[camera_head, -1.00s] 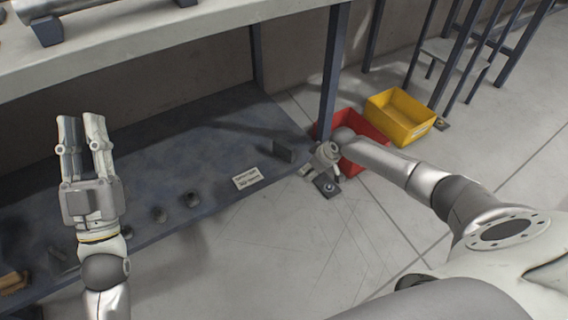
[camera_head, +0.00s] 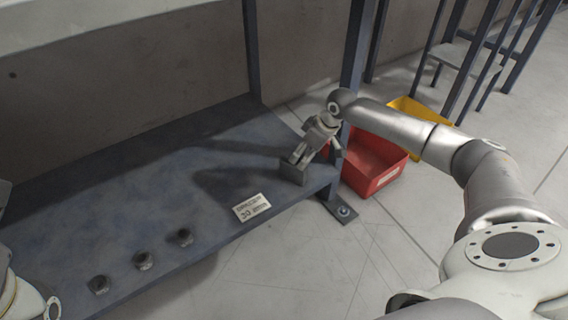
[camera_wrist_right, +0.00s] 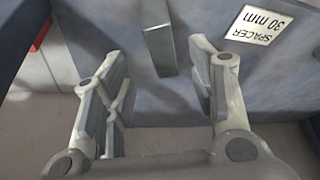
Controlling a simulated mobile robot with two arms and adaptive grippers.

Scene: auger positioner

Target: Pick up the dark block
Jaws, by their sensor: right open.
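The dark block (camera_head: 293,174) stands on the blue-grey lower shelf near its right end, beside the table leg. My right gripper (camera_head: 299,154) is just above and behind it in the head view, partly covering its top. In the right wrist view, the block (camera_wrist_right: 161,50) shows as a grey upright piece between the two spread fingers of the right gripper (camera_wrist_right: 157,62), with gaps on both sides. The right gripper is open and holds nothing. Of my left arm, only a part shows at the lower left edge of the head view; its fingers cannot be made out.
A white label (camera_head: 252,207), reading "SPACER 30 mm" in the wrist view, lies near the shelf's front edge. A red bin (camera_head: 377,170) and a yellow bin (camera_head: 436,148) stand on the floor right of the leg (camera_head: 357,60).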

